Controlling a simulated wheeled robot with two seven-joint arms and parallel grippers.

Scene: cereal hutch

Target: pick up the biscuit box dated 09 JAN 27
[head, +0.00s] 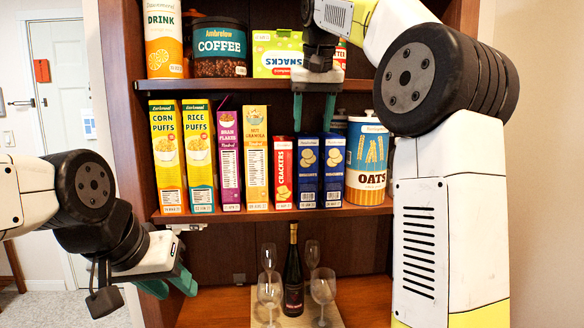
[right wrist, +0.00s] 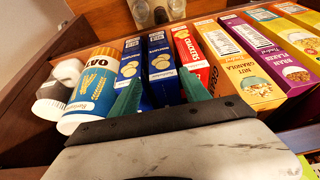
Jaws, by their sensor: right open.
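Two blue biscuit boxes stand side by side on the middle shelf: the left one (head: 307,172) beside the red crackers box, and the right one (head: 332,170) nearer the oats. They also show in the right wrist view, the former (right wrist: 161,60) and the latter (right wrist: 131,68). Their date prints are too small to read. My right gripper (head: 313,108) is open and empty, fingers pointing down, in front of the upper part of the boxes. In the right wrist view its green fingertips (right wrist: 160,93) straddle the blue boxes' near side. My left gripper (head: 170,283) is open and empty, low at left.
The crackers box (head: 283,173) stands close on the left and the oats canister (head: 367,165) on the right. Several cereal boxes fill the shelf's left. Coffee (head: 219,48) and snacks (head: 277,55) stand above. A bottle (head: 293,272) and glasses stand below.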

